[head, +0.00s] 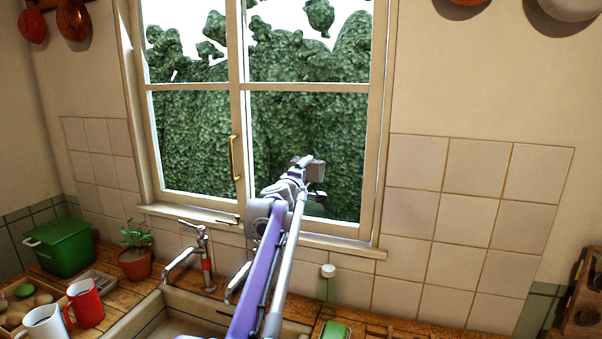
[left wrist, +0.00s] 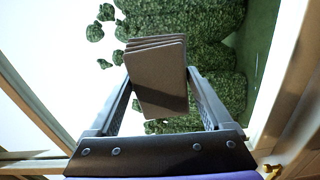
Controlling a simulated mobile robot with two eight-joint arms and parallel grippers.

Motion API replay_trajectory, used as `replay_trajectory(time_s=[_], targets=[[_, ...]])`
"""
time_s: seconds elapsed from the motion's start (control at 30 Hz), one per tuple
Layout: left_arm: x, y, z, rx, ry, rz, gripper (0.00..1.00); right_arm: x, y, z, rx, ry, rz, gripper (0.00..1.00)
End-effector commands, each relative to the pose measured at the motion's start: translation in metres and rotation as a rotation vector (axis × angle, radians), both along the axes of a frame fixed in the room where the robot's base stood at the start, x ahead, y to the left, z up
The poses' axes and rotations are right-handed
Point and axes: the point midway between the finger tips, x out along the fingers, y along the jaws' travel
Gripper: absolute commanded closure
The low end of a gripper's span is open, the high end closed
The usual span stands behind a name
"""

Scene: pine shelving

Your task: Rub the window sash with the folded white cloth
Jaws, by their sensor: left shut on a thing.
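The window sash (head: 238,105) is a cream wooden frame with glass panes and a brass handle (head: 232,158). My left gripper (head: 306,178) is in front of the lower right pane. It is shut on the folded cloth, a small layered pad that looks grey-brown in shade in the left wrist view (left wrist: 158,85). The pad lies between the two fingers (left wrist: 160,78). In the head view the cloth (head: 316,168) is a small grey block against the hedge behind the glass. I cannot tell whether it touches the pane. My right gripper is out of view.
Below the sill (head: 330,244) are a tap (head: 205,262) and a sink (head: 150,313). A potted plant (head: 136,262), a green bin (head: 62,248), a red mug (head: 86,303) and a white mug (head: 44,323) stand at left. The tiled wall at right is clear.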

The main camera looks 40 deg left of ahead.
Motion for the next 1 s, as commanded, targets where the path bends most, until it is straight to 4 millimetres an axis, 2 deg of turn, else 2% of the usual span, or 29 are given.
replay_trajectory(time_s=[0.2, 0.47, 0.8, 1.0], targets=[[0.008, -0.019, 0.000, -0.001, 0.000, -0.002, 0.61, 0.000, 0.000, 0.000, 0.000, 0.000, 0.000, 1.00], [0.011, -0.028, 0.000, 0.000, -0.001, -0.002, 0.61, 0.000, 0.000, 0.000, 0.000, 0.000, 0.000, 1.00], [0.021, -0.054, 0.000, -0.001, -0.001, -0.003, 0.61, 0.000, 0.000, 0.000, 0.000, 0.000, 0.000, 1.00], [0.023, -0.061, 0.000, -0.001, -0.001, -0.003, 0.61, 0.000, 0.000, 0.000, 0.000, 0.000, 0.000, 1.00]])
